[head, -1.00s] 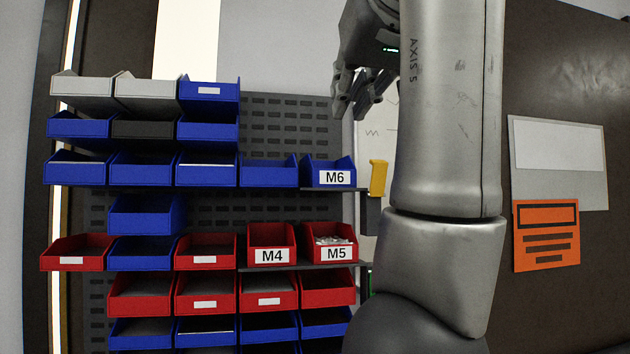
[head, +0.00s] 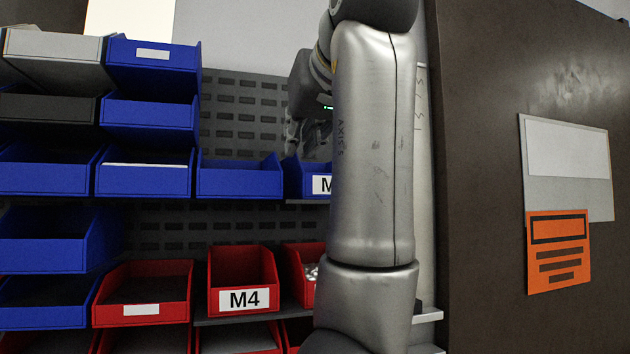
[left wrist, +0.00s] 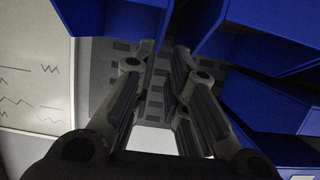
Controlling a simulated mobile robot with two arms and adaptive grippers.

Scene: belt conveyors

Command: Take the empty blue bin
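Several blue bins stand on the shelf rack. One unlabelled blue bin (head: 240,182) sits left of a blue bin with a white label (head: 308,180), partly hidden behind my arm. No contents show in the unlabelled one; I cannot tell for the labelled one. My left gripper (head: 304,135) is dim and half hidden by my arm, close above the labelled bin. In the left wrist view its two fingers (left wrist: 162,55) are apart with nothing between them. Blue bins show there at upper left (left wrist: 105,17) and at right (left wrist: 268,38). My right gripper is out of view.
Red bins, one labelled M4 (head: 242,280), stand on the row below. A red bin beside it (head: 297,262) holds small parts. Grey slotted panel (head: 245,120) shows above the unlabelled blue bin. A dark wall (head: 475,150) stands at right.

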